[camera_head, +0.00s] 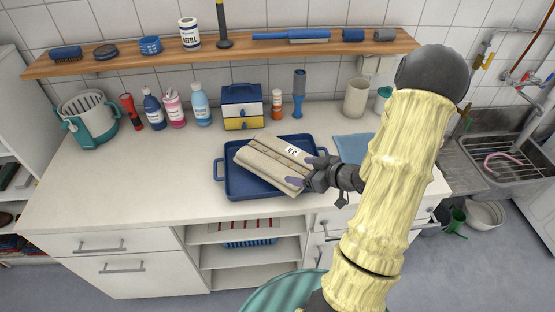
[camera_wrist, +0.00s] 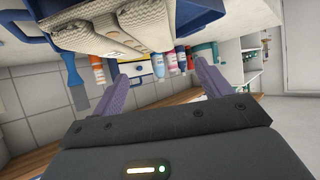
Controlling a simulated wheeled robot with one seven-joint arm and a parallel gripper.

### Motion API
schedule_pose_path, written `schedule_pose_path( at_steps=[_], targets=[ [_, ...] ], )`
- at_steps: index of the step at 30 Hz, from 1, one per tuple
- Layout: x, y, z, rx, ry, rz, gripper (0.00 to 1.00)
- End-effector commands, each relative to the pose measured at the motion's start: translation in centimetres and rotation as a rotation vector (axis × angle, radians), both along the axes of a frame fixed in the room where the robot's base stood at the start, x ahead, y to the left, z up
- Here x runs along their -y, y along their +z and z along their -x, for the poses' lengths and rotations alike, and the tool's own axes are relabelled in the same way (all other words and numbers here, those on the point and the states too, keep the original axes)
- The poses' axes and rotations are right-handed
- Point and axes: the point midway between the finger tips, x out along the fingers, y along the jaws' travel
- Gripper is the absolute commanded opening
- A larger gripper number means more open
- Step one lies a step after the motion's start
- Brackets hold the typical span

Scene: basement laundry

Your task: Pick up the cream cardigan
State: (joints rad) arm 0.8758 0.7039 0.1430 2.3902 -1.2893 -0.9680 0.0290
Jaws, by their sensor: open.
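The cream cardigan (camera_head: 268,163) is folded into a flat bundle with a darker button band and a white tag. It lies tilted on a dark blue tray (camera_head: 234,190) on the counter. My gripper (camera_head: 307,171) is open at the cardigan's right end, one finger toward its back side and one toward its front. In the wrist view the cardigan (camera_wrist: 138,22) shows at the top, beyond the two spread purple fingers (camera_wrist: 156,66). I cannot tell whether either finger touches it.
A blue cloth (camera_head: 352,147) lies to the right, partly behind my arm. The counter (camera_head: 130,185) left of the tray is clear.

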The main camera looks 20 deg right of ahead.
Motion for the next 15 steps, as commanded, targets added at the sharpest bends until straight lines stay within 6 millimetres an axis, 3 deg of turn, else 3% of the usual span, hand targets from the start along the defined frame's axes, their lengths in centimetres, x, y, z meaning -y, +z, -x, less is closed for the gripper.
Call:
schedule_pose_path(
  at_steps=[15],
  targets=[
    [-3.6, -4.0, -6.5, -0.001, 0.002, 0.000, 0.77]
  ],
)
